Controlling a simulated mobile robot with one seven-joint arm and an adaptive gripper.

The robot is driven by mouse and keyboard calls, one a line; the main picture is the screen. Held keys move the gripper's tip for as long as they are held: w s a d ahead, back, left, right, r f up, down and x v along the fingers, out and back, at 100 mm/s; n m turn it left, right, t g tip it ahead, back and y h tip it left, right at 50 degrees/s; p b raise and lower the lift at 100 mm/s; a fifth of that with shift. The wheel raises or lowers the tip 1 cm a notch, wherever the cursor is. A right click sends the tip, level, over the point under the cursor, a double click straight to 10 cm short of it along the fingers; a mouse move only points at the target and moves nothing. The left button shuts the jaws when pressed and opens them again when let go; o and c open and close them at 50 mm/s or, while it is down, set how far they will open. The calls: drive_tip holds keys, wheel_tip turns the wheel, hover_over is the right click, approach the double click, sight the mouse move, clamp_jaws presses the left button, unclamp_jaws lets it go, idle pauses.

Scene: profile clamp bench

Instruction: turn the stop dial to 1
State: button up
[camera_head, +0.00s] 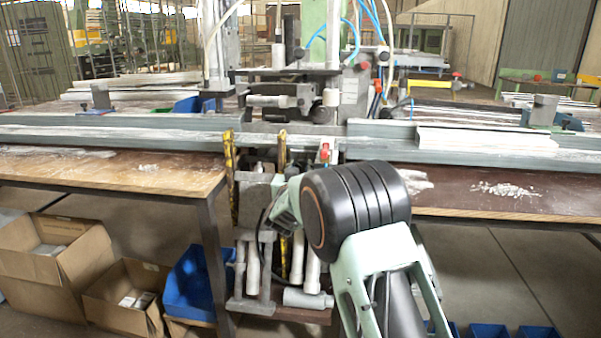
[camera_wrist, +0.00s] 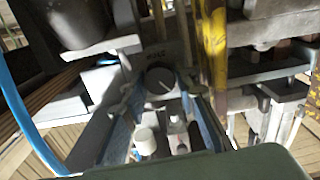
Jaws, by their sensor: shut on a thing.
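The stop dial (camera_wrist: 160,76) is a dark round knob with a pale pointer line, on a grey plate in the wrist view. The line slants toward the lower right of that picture. Small marks above the dial are too blurred to read, so I cannot tell its setting. My gripper (camera_wrist: 162,88) has one finger on each side of the dial and is shut on it. In the head view my own arm covers the dial and most of the gripper in front of the clamp machine (camera_head: 322,95).
Yellow-painted bars (camera_head: 229,165) stand close beside the work spot. A red button (camera_head: 324,152) is just above my arm. Long profiles (camera_head: 485,140) lie along the bench. Cardboard boxes (camera_head: 50,255) and a blue bin (camera_head: 190,290) sit below at the left.

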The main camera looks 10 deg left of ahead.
drive_tip(key=shift+m, duration=0.7)
drive_tip(key=o, duration=1.2)
drive_tip(key=shift+c, duration=0.2)
